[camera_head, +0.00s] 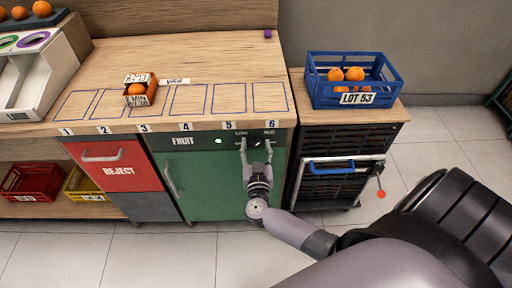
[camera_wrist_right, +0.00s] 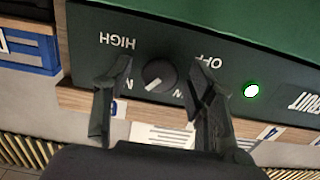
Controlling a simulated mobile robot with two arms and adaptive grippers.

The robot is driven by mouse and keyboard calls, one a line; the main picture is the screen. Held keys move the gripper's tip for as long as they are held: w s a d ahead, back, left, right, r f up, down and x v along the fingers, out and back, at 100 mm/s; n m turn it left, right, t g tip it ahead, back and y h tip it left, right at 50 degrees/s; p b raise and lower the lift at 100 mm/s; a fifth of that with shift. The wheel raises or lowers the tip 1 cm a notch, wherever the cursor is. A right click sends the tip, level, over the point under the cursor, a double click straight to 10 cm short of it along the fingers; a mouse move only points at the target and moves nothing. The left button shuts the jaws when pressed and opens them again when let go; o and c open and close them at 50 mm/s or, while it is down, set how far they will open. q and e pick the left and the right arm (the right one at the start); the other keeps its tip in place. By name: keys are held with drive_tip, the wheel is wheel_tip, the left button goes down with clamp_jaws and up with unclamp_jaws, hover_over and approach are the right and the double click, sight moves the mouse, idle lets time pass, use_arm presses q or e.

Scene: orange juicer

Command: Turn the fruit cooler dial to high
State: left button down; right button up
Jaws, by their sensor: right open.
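The fruit cooler (camera_head: 200,185) has a green door under the counter and a dark top panel with the word FRUIT. Its dial (camera_wrist_right: 160,75) is a dark round knob; it is small in the head view. In the wrist view, which is upside down, HIGH is at upper left, OFF at upper right, and the lower labels are partly hidden. The dial's white mark points to the lower left, towards a label starting with M. My right gripper (camera_head: 256,147) is open, one finger on each side of the dial; I cannot tell whether they touch it. My left gripper is out of view.
A green light (camera_wrist_right: 251,90) glows on the panel. The red REJECT drawer (camera_head: 113,164) is left of the cooler. A blue crate of oranges (camera_head: 345,95) stands on a cabinet to the right.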

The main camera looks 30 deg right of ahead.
drive_tip(key=shift+c, duration=0.2)
drive_tip(key=c, duration=1.1)
drive_tip(key=shift+m, duration=0.4)
drive_tip(key=shift+m+p, duration=0.45)
drive_tip(key=shift+m, duration=0.55)
drive_tip(key=m, duration=0.3)
drive_tip(key=shift+f+m, duration=0.1)
drive_tip(key=shift+m, duration=0.2)
drive_tip(key=shift+c, duration=0.2)
drive_tip(key=m, duration=0.4)
drive_tip(key=shift+o, duration=0.2)
drive_tip(key=shift+m+b, duration=0.45)
drive_tip(key=shift+m, duration=1.25)
